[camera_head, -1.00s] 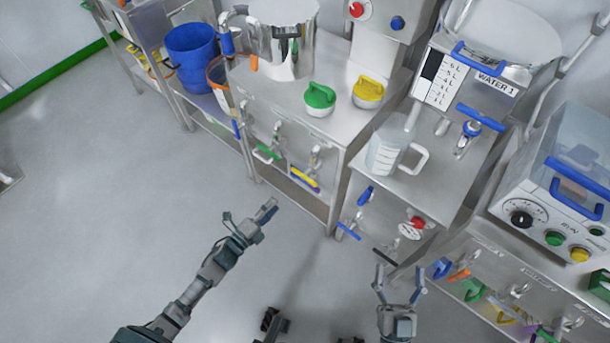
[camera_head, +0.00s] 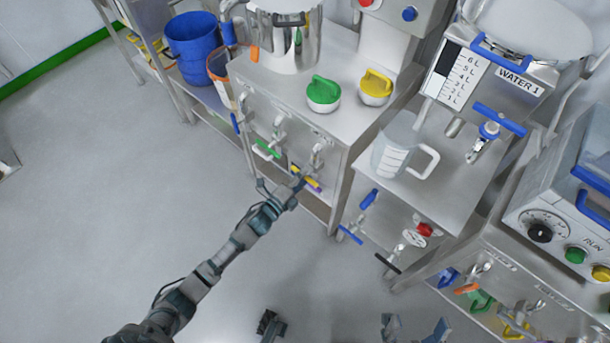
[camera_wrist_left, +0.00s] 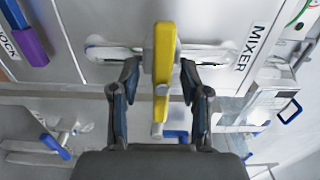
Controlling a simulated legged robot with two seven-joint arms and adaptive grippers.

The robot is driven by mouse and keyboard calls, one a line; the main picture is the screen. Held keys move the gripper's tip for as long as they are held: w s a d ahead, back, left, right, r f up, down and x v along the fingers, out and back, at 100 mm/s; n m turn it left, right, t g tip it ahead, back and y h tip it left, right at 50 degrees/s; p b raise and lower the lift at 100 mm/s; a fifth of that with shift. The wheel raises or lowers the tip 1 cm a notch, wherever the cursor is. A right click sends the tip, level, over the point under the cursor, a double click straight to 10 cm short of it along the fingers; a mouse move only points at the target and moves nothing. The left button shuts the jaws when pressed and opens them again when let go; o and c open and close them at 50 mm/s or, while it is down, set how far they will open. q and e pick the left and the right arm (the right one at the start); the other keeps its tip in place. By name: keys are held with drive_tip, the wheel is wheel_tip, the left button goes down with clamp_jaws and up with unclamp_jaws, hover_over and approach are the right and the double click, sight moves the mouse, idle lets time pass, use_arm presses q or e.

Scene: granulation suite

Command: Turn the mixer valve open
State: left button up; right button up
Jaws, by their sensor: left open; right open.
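The mixer valve has a yellow lever handle (camera_wrist_left: 163,75), beside the printed MIXER label (camera_wrist_left: 255,47) in the left wrist view. My left gripper (camera_wrist_left: 160,68) is open, with one finger on each side of the yellow handle; a gap shows on both sides. In the head view my left gripper (camera_head: 293,186) is at the front of the steel cabinet, by the yellow handle (camera_head: 311,182), which it partly covers. My right gripper (camera_head: 413,328) is open and empty at the bottom edge of the head view, partly cut off.
A purple handle (camera_wrist_left: 32,45) is near the yellow one in the wrist view. A green-handled valve (camera_head: 266,149) is to the left on the cabinet front. A measuring jug (camera_head: 397,150) stands on the right-hand bench. The floor at left is clear.

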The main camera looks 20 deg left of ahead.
use_arm(q)
clamp_jaws()
